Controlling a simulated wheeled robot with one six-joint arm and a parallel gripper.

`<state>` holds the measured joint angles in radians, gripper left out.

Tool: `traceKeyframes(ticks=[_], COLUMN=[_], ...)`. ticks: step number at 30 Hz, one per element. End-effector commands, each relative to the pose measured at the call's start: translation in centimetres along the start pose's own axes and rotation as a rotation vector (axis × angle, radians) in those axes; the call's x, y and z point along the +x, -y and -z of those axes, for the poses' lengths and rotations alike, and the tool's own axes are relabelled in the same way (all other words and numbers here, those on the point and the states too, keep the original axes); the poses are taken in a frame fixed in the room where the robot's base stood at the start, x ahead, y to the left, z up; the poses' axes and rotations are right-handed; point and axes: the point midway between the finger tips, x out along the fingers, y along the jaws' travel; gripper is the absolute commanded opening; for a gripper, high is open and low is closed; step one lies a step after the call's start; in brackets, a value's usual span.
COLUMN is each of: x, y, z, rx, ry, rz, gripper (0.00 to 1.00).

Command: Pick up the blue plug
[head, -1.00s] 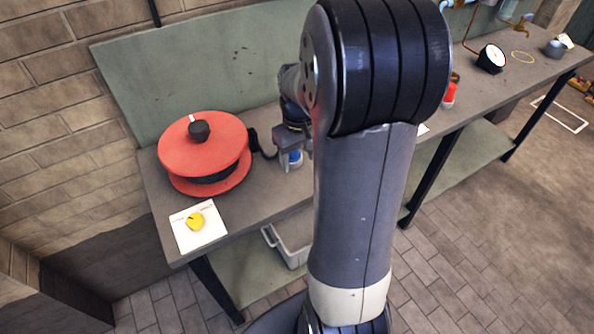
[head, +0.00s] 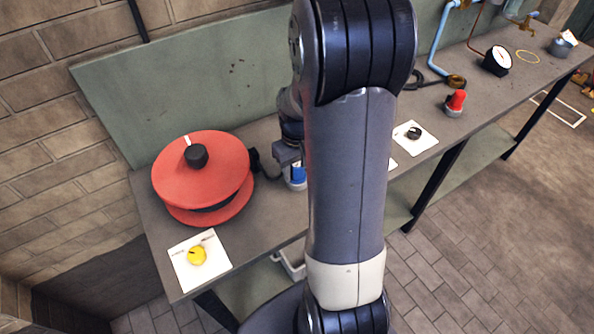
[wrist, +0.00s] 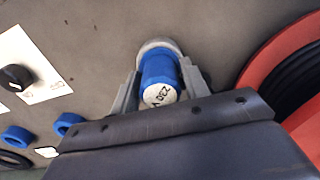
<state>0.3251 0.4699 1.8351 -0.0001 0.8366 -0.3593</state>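My gripper (wrist: 160,82) has one finger on each side of the plug. A narrow gap shows at the left finger; the right finger is very near the plug, and contact there is unclear. In the head view the blue plug (head: 298,173) is partly visible beneath my gripper (head: 290,160), beside my arm, which hides the bench behind it.
A red cable reel (head: 203,172) stands close left of the plug, with a black lead between. A white card with a yellow knob (head: 197,256) lies in front. Two blue rings (wrist: 66,123) and a black knob (wrist: 15,77) lie left in the wrist view. A red lamp (head: 456,101) stands farther right.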

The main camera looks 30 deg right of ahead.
Motion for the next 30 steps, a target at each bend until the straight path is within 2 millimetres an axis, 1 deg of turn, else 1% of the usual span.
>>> traceKeyframes(ticks=[1,2,13,19,22,26,30], x=[0.0,0.0,0.0,-0.1,-0.6,-2.3,-5.1], y=[0.0,0.0,0.0,0.0,0.0,0.0,0.0], z=[0.0,0.0,0.0,0.0,0.1,0.1,0.1], rx=[0.0,0.0,0.0,0.0,0.0,0.0,0.0], ry=[0.0,0.0,0.0,-0.001,-0.003,-0.006,-0.007], rz=[0.0,0.0,0.0,0.0,-0.001,-0.002,-0.003], gripper=[0.39,0.37,0.07,0.07,0.07,0.07,0.07])
